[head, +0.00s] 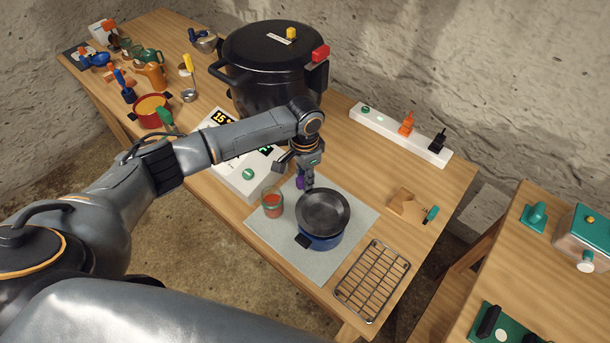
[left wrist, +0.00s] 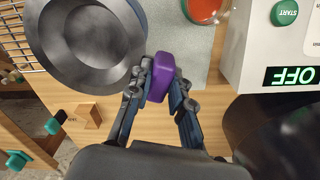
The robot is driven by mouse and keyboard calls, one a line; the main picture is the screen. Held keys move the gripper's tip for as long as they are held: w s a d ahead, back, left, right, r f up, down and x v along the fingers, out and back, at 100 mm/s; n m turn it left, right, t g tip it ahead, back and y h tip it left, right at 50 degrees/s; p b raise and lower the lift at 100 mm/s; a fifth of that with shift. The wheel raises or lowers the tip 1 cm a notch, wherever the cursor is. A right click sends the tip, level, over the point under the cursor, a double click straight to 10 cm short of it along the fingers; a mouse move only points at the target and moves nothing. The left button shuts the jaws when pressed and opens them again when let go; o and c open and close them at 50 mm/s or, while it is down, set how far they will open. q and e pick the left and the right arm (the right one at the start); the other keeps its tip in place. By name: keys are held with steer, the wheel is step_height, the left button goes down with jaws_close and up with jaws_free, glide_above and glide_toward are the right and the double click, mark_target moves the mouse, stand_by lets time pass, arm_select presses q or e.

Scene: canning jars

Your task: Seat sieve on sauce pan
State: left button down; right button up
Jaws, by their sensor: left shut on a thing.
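The sieve (head: 323,212) is a dark, round, shallow bowl with a purple handle (left wrist: 160,77). It lies over the blue sauce pan (head: 322,243) and covers most of its opening. I cannot tell whether it touches the pan's rim. The pan stands on a grey mat (head: 357,207), its dark handle (head: 303,241) toward the front left. My left gripper (head: 305,183) is shut on the purple handle behind the pan. The left wrist view shows the sieve bowl (left wrist: 85,45) and the fingers on both sides of the handle. My right gripper is not in view.
A glass jar of red sauce (head: 272,203) stands just left of the pan. A wire rack (head: 372,281) lies at the front right. A white scale-like device (head: 240,170) and a large black canner (head: 268,75) are behind. A wooden block (head: 402,201) lies right of the mat.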

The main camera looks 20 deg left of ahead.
arm_select(q)
steer(key=shift+f, duration=0.2)
stand_by(0.6)
steer(key=shift+f+b, duration=0.45)
steer(key=shift+f, duration=1.25)
stand_by(0.6)
steer(key=c, duration=1.1)
jaws_free()
steer(key=shift+c, duration=0.2)
step_height(320, 180, up, 12)
steer(key=shift+r, duration=0.1)
